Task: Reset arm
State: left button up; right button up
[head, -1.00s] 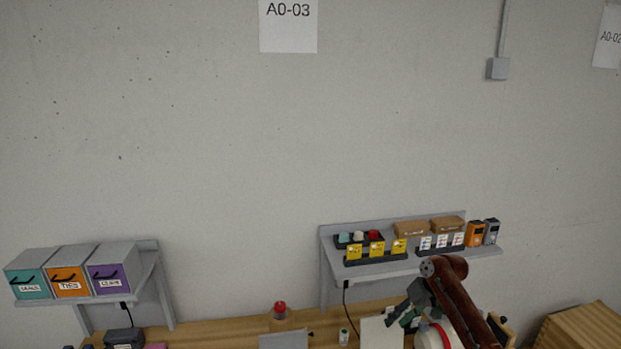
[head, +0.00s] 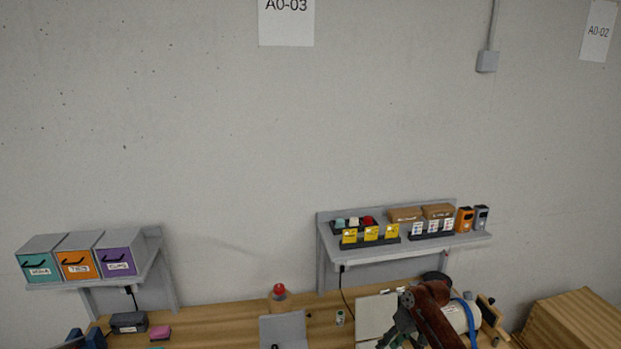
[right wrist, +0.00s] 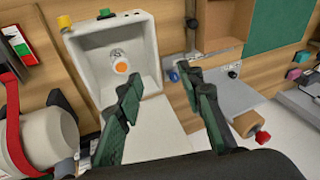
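My right arm (head: 430,308) is at the lower right of the head view, over the wooden workbench (head: 220,332). In the right wrist view my right gripper (right wrist: 165,95) has two dark green fingers spread apart with nothing between them. A white box (right wrist: 85,50) with an orange-and-clear round item inside lies beyond the fingers. My left gripper does not show in either view.
A shelf (head: 400,253) with small bins and boxes hangs above the bench at right. Teal, orange and purple drawers (head: 118,248) stand on a left shelf. A red-topped object (head: 279,290) stands mid-bench. A wooden crate (head: 580,318) is at far right. A roll (right wrist: 45,140) lies left in the wrist view.

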jog(key=s+a+f+h, duration=0.1)
jog(key=s+f, duration=1.8)
jog(key=s, duration=0.2)
jog(key=s+d+r+m+t+h, duration=0.1)
jog(key=s+d, duration=0.3)
jog(key=s, duration=0.5)
jog(key=s+d+r+m+t+h, duration=0.1)
jog(key=s+d+r+h, duration=0.15)
jog(key=s, duration=0.55)
jog(key=s+d+m+h, duration=0.1)
jog(key=s+d, duration=0.3)
jog(key=s, duration=0.5)
notch_tip(320, 180, down, 36)
jog(key=a+r+y+b, duration=0.1)
jog(key=b, duration=0.7)
pick_arm(q)
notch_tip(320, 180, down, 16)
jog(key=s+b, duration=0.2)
jog(key=b, duration=0.6)
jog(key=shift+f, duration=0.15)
pick_arm(e)
jog(key=s+f+g, duration=0.1)
jog(key=s+f, duration=0.9)
jog(key=f, duration=0.4)
jog(key=s+f+g, duration=0.1)
jog(key=s+f, duration=1)
jog(key=f, duration=0.3)
jog(key=shift+s+n, duration=0.15)
jog(key=shift+n, duration=0.25)
